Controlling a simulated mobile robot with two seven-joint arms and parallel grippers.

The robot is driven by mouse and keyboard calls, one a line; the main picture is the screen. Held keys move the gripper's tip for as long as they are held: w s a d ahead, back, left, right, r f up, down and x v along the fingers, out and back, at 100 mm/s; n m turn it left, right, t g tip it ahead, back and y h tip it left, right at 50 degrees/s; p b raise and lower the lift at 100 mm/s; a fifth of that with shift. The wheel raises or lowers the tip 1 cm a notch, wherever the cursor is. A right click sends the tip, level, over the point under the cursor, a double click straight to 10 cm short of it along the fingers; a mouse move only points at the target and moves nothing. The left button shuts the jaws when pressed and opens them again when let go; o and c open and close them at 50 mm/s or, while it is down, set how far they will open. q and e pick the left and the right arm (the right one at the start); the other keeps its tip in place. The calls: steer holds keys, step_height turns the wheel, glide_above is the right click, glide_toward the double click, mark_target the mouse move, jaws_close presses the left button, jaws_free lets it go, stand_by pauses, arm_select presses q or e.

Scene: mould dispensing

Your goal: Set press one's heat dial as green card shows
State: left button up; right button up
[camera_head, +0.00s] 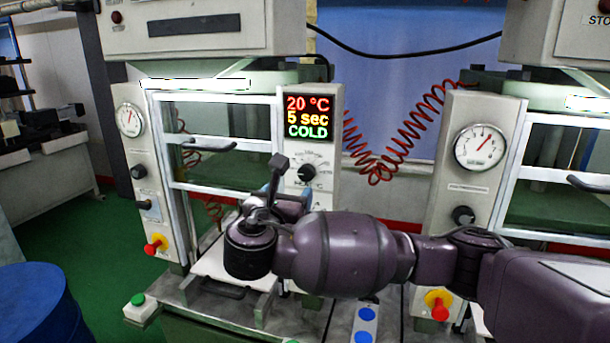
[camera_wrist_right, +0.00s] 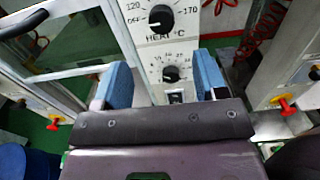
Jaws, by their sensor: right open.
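The left press's heat dial (camera_head: 306,172) is a black round knob on the white control column, under the display (camera_head: 310,117) reading 20 °C, 5 sec, COLD. The right wrist view shows the heat dial (camera_wrist_right: 161,18) at the top, with OFF, 120 and 170 around it and HEAT °C below. Its white mark seems to point left, towards OFF. My right gripper (camera_head: 287,180) is open in front of the column, just below the heat dial; its blue-padded fingers (camera_wrist_right: 163,78) are apart with nothing between them. I see no green card. My left gripper is not in view.
A second, smaller dial (camera_wrist_right: 171,74) sits below the heat dial, between the fingers in the wrist view. The press door handle (camera_head: 208,145) juts out at left. A red-and-yellow stop knob (camera_head: 156,244) and blue drum (camera_head: 40,305) are lower left. Another press stands right, with a gauge (camera_head: 481,147).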

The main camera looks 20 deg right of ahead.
mark_target(305, 175)
steer(key=x, duration=0.9)
steer(key=shift+s+d+p, duration=0.1)
steer(key=shift+p, duration=0.2)
steer(key=shift+x, duration=0.95)
steer(key=shift+c, duration=0.3)
steer(key=c, duration=0.9)
steer(key=shift+f, duration=0.1)
